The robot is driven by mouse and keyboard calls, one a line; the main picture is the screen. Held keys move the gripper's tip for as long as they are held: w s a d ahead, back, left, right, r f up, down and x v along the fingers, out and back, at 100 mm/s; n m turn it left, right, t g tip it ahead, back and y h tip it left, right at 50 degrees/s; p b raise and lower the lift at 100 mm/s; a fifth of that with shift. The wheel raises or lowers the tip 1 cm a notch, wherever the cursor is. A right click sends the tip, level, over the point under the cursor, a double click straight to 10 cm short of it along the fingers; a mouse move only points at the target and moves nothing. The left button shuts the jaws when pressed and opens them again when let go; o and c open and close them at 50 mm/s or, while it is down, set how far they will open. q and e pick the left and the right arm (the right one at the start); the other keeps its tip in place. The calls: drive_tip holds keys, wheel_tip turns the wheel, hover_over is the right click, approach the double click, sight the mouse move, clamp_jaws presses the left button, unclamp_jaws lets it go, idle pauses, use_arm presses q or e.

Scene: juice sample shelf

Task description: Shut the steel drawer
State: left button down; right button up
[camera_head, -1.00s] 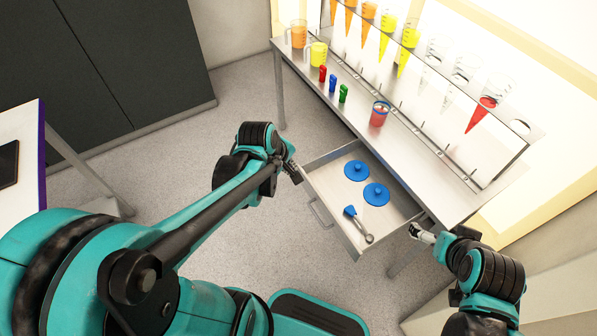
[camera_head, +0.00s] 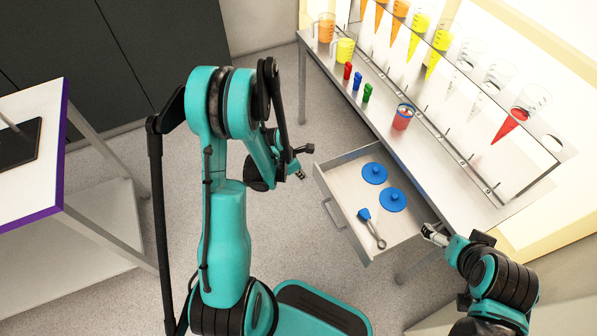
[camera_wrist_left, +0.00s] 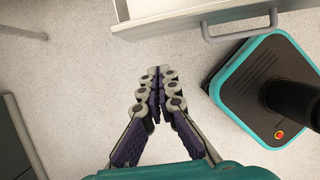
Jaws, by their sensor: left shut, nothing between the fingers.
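The steel drawer (camera_head: 343,220) stands pulled out from the steel table in the head view. Two blue lids (camera_head: 374,173) and a blue-headed tool (camera_head: 371,228) lie in it. Its front and handle (camera_wrist_left: 240,28) show at the top of the left wrist view. My left gripper (camera_head: 302,174) is shut and empty, a little left of the drawer's far front corner and apart from it; its fingers (camera_wrist_left: 158,78) meet over the floor. My right gripper (camera_head: 430,232) is beside the drawer's right side near the table edge; its fingers are too small to read.
The steel table (camera_head: 440,168) bears a red-and-blue cup (camera_head: 403,117), small coloured bottles, jugs and a rack of coloured cones. A white side table (camera_head: 30,170) stands at the left.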

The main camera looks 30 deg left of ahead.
use_arm(q)
drive_tip(key=w+d+f+b, duration=0.1)
drive_tip(key=w+d+f, duration=0.2)
drive_tip(key=w, duration=0.1)
drive_tip(key=shift+w+d+f+b, duration=0.2)
drive_tip(key=shift+f+b, duration=0.15)
drive_tip(key=shift+b, duration=0.05)
use_arm(e)
drive_tip(key=shift+f, duration=1.2)
